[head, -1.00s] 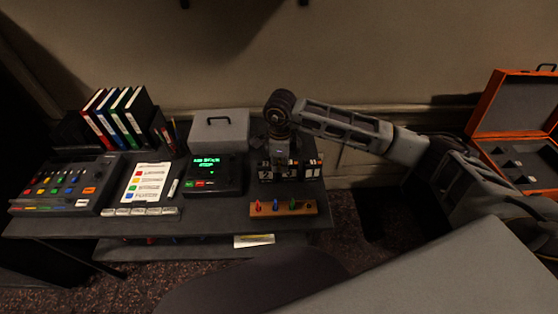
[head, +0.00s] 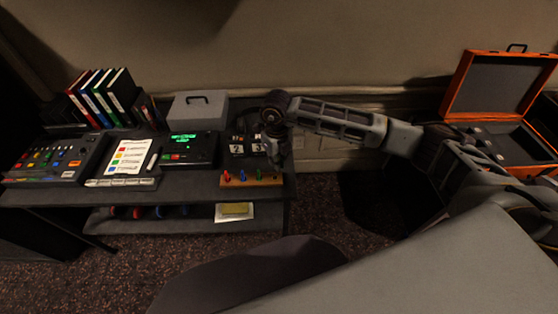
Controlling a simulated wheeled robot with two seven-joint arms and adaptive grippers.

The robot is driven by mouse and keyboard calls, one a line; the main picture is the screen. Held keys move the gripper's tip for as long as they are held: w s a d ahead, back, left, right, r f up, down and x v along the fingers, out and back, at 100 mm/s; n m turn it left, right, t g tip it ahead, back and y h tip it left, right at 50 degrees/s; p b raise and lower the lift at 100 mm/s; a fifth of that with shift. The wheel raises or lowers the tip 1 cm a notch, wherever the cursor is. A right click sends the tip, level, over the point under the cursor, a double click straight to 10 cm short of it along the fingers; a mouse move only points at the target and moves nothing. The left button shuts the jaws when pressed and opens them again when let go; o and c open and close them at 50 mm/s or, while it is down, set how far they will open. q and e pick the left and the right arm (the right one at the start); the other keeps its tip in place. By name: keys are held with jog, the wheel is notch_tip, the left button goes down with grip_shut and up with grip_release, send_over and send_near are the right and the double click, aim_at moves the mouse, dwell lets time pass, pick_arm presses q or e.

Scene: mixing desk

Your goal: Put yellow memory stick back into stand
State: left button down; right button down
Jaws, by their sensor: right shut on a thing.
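The stand (head: 238,182) is a small wooden block near the desk's right front edge. It holds a red stick (head: 226,176), a blue stick (head: 243,175) and a green stick (head: 258,175) upright in a row; its right end shows no stick. My right gripper (head: 274,158) points down, just behind and above that right end, at the desk's right edge. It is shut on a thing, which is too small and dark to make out. No yellow stick shows clearly. My left gripper is out of view.
A black flip display (head: 242,147) stands behind the stand, close left of my gripper. A lit green-text device (head: 188,148), a grey box (head: 200,108) and a colour-dotted card (head: 130,157) are further left. An open orange case (head: 500,90) is at right.

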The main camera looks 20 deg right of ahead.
jog(key=shift+m, duration=1.3)
jog(key=m, duration=0.3)
jog(key=shift+w+a, duration=0.2)
jog(key=shift+a, duration=0.15)
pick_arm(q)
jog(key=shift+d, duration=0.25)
pick_arm(e)
jog(key=shift+m, duration=0.9)
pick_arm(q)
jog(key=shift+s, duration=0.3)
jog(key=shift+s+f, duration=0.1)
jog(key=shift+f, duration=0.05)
pick_arm(e)
jog(key=shift+f, duration=0.3)
